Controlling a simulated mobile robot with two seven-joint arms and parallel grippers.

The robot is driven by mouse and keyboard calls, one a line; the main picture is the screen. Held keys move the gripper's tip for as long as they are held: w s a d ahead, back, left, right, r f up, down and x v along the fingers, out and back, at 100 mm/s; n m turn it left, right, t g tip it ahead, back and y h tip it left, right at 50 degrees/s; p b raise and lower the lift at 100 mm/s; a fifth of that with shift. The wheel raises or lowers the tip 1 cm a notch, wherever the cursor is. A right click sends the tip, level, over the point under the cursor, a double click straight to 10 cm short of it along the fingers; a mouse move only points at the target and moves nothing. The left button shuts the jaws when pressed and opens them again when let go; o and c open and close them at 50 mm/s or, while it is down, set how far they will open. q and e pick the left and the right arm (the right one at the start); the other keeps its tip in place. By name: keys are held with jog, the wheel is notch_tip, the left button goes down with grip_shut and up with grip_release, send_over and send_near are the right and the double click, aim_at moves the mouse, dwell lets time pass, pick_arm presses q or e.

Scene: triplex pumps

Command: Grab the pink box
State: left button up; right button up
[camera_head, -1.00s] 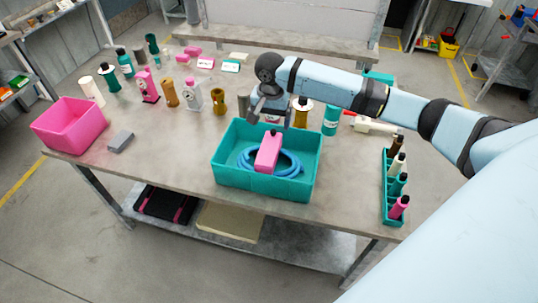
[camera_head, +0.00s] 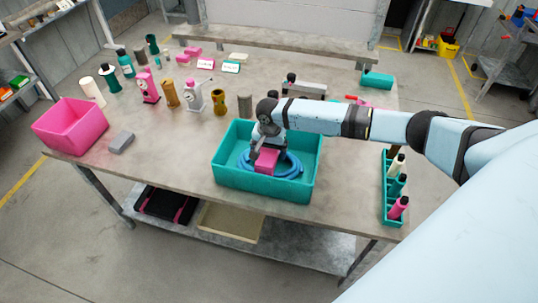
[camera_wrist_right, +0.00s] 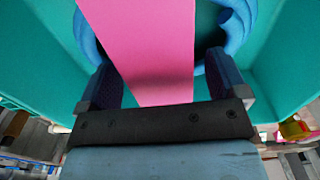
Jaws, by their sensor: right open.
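A pink box-like block (camera_head: 265,166) sits inside the teal bin (camera_head: 235,181), among the coils of a blue hose (camera_head: 290,168). My right gripper (camera_head: 266,152) reaches down into the bin over the block and hides its far end. In the right wrist view the pink block (camera_wrist_right: 150,50) lies between the two open fingers of my right gripper (camera_wrist_right: 163,80), with a visible gap at the left finger. A larger, open pink bin (camera_head: 72,136) stands at the table's left end. My left gripper is not in view.
A grey block (camera_head: 120,142) lies beside the pink bin. Several bottles and tools stand along the table's back left. A teal rack of bottles (camera_head: 391,208) is at the right edge. The table between the grey block and teal bin is clear.

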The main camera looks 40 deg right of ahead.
jog(key=c, duration=1.1)
